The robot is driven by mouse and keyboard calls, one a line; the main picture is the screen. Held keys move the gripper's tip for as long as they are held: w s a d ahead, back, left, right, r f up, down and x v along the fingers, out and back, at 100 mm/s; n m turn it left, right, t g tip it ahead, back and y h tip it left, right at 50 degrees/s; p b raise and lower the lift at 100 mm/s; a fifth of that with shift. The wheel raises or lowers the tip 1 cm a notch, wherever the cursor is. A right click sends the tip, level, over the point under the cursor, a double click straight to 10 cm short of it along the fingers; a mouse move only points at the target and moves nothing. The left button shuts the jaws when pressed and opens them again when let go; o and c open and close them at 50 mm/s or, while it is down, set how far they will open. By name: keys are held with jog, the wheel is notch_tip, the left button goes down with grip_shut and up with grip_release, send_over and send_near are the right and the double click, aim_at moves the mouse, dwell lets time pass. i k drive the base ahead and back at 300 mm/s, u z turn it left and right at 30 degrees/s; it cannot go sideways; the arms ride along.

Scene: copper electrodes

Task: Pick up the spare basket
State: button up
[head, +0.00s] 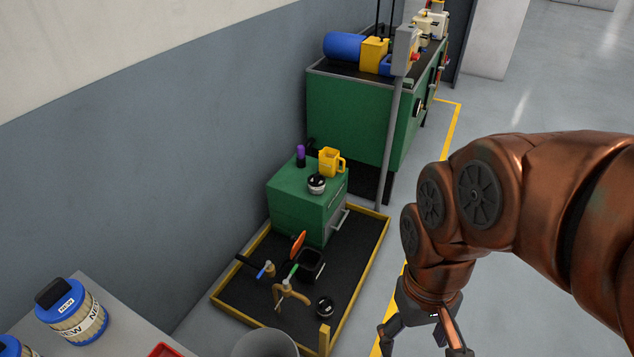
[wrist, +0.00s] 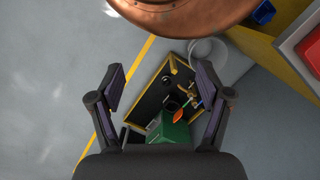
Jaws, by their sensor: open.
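A basket-like drum (head: 72,312) with a ribbed tan body, blue rims, a black handle and a "NEW" label stands upright on a grey table at lower left in the head view. It fits the spare basket best, though no label says so. Part of a second blue-rimmed item (head: 14,345) shows at the bottom left corner. My gripper (head: 425,348) is open and empty at the bottom, well right of the drum. In the wrist view, my gripper (wrist: 158,82) has its fingers spread, and I cannot make out the drum there.
A yellow-edged black tray (head: 375,232) on the floor holds a green cabinet (head: 300,205) and several tools. A grey bin (head: 265,343) and a red tray (head: 165,351) are near the table. A green machine (head: 350,115) stands behind. The floor at right is clear.

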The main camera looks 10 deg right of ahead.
aim_at(316, 182)
jog(key=z, duration=1.25)
jog(key=i, duration=1.45)
jog(key=u, duration=3.6)
